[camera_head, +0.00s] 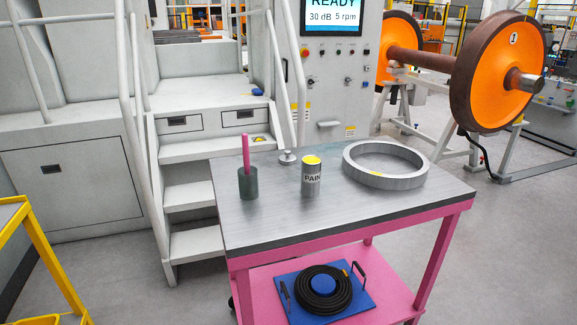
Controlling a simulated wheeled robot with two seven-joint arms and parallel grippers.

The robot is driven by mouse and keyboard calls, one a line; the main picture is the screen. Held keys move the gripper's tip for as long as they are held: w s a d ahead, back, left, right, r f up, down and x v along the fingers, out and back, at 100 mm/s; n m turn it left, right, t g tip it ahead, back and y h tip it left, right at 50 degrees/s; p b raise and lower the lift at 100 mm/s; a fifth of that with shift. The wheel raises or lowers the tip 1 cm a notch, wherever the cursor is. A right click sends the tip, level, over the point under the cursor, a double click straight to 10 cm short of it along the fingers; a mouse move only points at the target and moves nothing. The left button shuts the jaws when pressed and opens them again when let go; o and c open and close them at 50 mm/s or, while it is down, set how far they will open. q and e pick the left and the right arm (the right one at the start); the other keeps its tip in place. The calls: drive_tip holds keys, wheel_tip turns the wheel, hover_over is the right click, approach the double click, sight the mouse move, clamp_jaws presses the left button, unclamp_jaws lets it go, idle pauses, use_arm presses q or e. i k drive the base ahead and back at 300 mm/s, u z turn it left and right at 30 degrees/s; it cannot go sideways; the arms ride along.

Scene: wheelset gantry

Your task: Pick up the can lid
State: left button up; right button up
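A grey paint can (311,178) with a label stands upright near the middle of the grey-topped table (290,220). Its top face is yellow (312,160); I cannot tell whether this is a lid or the paint inside. A small grey metal piece with a knob (287,158) sits on the table behind and left of the can. Neither of my grippers is in view.
A dark green cup (248,184) holding a pink stick (246,153) stands left of the can. The table's front is clear. A coiled black hose (335,295) lies on the lower shelf.

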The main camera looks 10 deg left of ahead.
sight(287, 157)
drive_tip(key=z, duration=1.6)
drive_tip(key=i, duration=1.1)
drive_tip(key=u, duration=0.25)
